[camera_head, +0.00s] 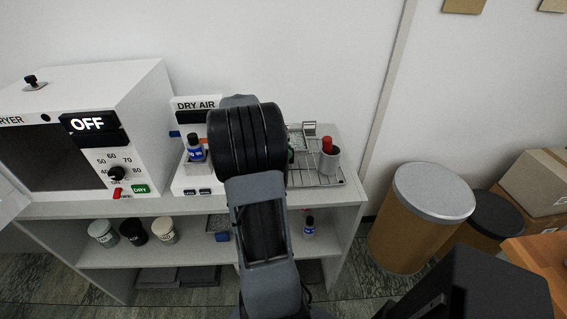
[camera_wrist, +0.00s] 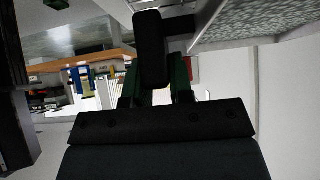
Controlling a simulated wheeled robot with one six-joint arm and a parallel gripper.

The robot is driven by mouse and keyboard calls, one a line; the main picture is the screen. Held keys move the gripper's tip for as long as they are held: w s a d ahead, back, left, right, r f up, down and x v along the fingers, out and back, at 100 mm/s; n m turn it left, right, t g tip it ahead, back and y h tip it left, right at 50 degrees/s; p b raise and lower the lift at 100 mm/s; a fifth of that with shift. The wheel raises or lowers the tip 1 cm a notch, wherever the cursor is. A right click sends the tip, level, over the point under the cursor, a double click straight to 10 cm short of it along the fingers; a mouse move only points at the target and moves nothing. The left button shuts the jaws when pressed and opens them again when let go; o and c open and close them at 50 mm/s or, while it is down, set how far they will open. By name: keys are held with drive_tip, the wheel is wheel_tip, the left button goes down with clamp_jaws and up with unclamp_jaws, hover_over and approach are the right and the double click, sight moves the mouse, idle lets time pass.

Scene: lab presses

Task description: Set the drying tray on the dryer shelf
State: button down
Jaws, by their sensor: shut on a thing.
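The dryer (camera_head: 145,125) stands at the left end of the bench, with its display reading OFF. Its dark front (camera_head: 45,155) faces me, and I cannot make out a shelf inside. A white panel (camera_head: 8,198), perhaps its door, stands out at the left edge. In the wrist view my gripper (camera_wrist: 155,88), with green fingers, is shut on a black, rounded, handle-like piece (camera_wrist: 150,48). In the head view my arm hides most of the gripper, over the bench right of the dryer.
A DRY AIR unit (camera_head: 182,103) with a blue-labelled bottle (camera_head: 196,150) stands right of the dryer. A wire rack (camera_head: 325,181) holds a red-topped item in a grey cup (camera_head: 330,160). Cups (camera_head: 103,233) sit on the lower shelf. A lidded drum (camera_head: 420,225) stands at right.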

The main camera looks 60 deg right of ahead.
wheel_tip(320, 180, down, 5)
drive_tip(key=shift+r, duration=0.1)
drive_tip(key=shift+f, duration=0.5)
drive_tip(key=shift+f+b, duration=0.3)
drive_tip(key=shift+b, duration=0.35)
drive_tip(key=c, duration=1)
unclamp_jaws()
drive_tip(key=shift+r, duration=0.1)
drive_tip(key=shift+r+p, duration=0.2)
drive_tip(key=shift+p, duration=0.75)
